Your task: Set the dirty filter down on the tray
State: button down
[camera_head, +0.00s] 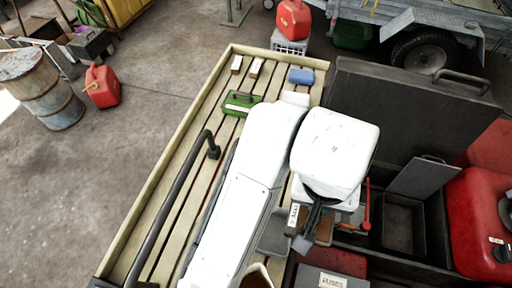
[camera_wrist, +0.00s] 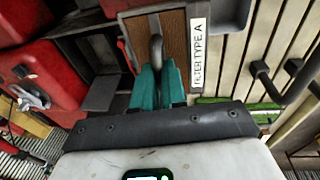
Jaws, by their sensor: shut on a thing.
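My gripper (camera_wrist: 157,72) has teal fingers shut on the grey loop handle of the dirty filter (camera_wrist: 178,38). The filter is a brown panel in a grey frame with a white "FILTER TYPE A" label. In the head view the filter (camera_head: 325,231) shows only in part below my white arm, with its label at its left side. I cannot tell whether it touches anything beneath. A dark, open rectangular tray-like bin (camera_head: 403,216) lies right of it, and looks empty. I cannot tell for sure which thing is the tray.
A slatted wooden bed (camera_head: 165,190) with a black rail (camera_head: 172,195) lies left, holding a green case (camera_head: 241,103), a blue block (camera_head: 301,76) and small blocks. A raised dark lid (camera_head: 400,115) and red bodywork (camera_head: 475,220) stand right. A drum (camera_head: 42,92) and red can (camera_head: 102,87) stand on the floor.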

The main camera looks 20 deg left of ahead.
jog(key=shift+w+a+f, duration=1.35)
jog(key=shift+w+f, duration=0.55)
jog(key=shift+f, duration=0.25)
jog(key=shift+w+a+f, duration=1.4)
jog(key=shift+w+f, duration=0.45)
jog(key=shift+f, duration=0.3)
jog(key=shift+w+a+f, duration=1.35)
jog(key=shift+w+f, duration=0.55)
jog(key=shift+f, duration=0.25)
jog(key=shift+f, duration=0.15)
jog(key=c, duration=1.2)
grip_release()
jog(key=shift+s+a+r, duration=0.2)
jog(key=shift+a+r, duration=0.1)
jog(key=shift+r, duration=1.7)
jog(key=shift+s+a+r, duration=0.2)
jog(key=shift+a+r, duration=0.05)
jog(key=shift+r, duration=1.8)
jog(key=shift+s+a+r, duration=0.2)
jog(key=shift+a+r, duration=0.1)
jog(key=shift+r, duration=1.7)
